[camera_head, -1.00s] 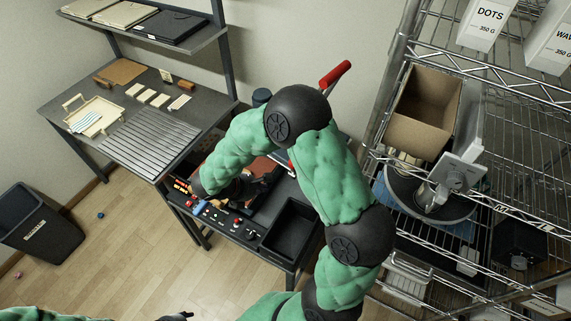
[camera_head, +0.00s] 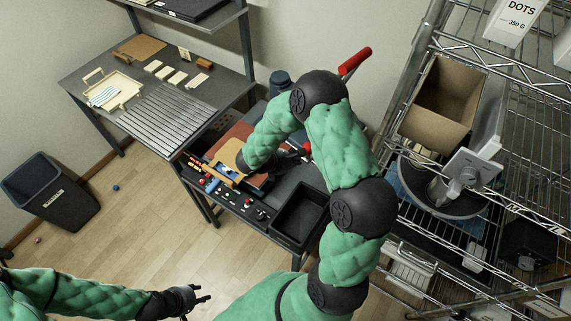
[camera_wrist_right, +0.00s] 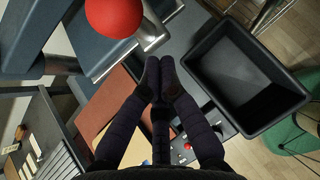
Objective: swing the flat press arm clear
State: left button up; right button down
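The flat press stands on the dark workbench. Its red ball knob (camera_wrist_right: 113,17), on a silver stem beside blue-grey press parts, fills the top of the right wrist view. The knob also shows in the head view (camera_head: 306,147), beside my right gripper. My right gripper (camera_wrist_right: 159,62) has its dark fingertips close together with nothing between them, below and right of the knob and apart from it. A red handle grip (camera_head: 355,62) rises behind my right arm, which hides much of the press. My left gripper (camera_head: 203,298) is open and empty over the floor.
A black tray (camera_head: 299,216) sits right of the press, with a control panel (camera_head: 240,202) in front. A tan board (camera_head: 228,170) lies left of my right gripper. A wire shelf (camera_head: 430,160) bounds the right side; a bin (camera_head: 50,195) stands left on open floor.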

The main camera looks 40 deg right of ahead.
jog(key=shift+d, duration=0.9)
jog(key=shift+s, duration=0.1)
jog(key=s+d+n+b, duration=0.1)
jog(key=s+d+b, duration=0.3)
jog(key=d, duration=0.6)
jog(key=shift+s+d+t, duration=0.2)
jog(key=shift+d+t, duration=0.2)
jog(key=shift+d+r, duration=0.1)
jog(key=shift+r, duration=0.05)
